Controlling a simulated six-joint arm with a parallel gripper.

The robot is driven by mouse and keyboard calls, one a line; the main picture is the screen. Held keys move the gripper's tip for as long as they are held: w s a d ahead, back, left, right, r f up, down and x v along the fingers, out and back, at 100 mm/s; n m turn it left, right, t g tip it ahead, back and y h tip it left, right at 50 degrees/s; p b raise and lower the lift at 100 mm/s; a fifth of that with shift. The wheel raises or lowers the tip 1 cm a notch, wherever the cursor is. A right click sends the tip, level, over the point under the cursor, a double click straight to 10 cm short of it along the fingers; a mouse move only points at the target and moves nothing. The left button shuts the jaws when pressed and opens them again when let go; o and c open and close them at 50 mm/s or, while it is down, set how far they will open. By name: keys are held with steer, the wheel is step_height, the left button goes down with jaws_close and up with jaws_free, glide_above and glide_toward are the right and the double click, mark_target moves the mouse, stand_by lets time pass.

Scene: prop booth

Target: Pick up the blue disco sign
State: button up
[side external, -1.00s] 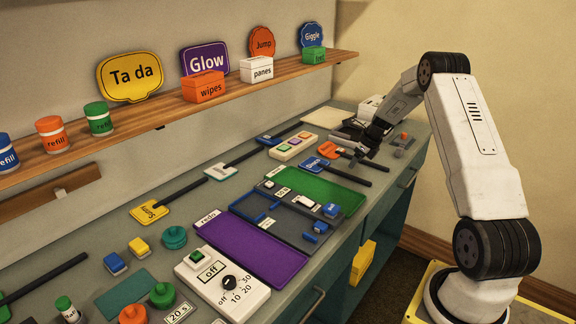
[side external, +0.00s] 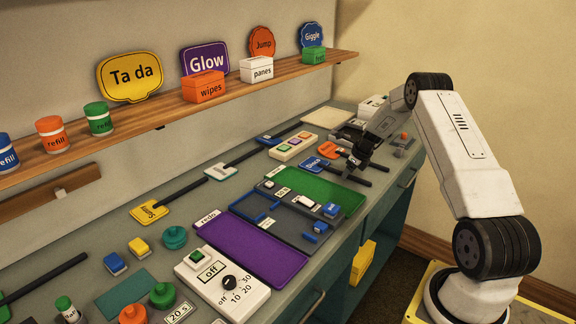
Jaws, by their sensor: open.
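The blue disco sign (side external: 312,163) lies flat on the counter behind the green tray, with its black stick handle reaching to the right. My gripper (side external: 357,161) is low over the counter, right of the sign's face and close above its handle. Its jaws are open, with nothing seen between them. The dark fingers overlap the area of the handles, so I cannot tell whether they touch one.
An orange sign (side external: 328,149) lies just behind the blue disco sign, its handle near my gripper. A green tray (side external: 318,193) is in front. A button box (side external: 295,146) stands left of the orange sign. Another blue sign (side external: 268,140) lies farther left.

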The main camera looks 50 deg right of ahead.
steer(key=shift+w+f, duration=0.1)
steer(key=shift+f, duration=0.1)
stand_by(0.4)
jaws_close()
steer(key=shift+r, duration=0.15)
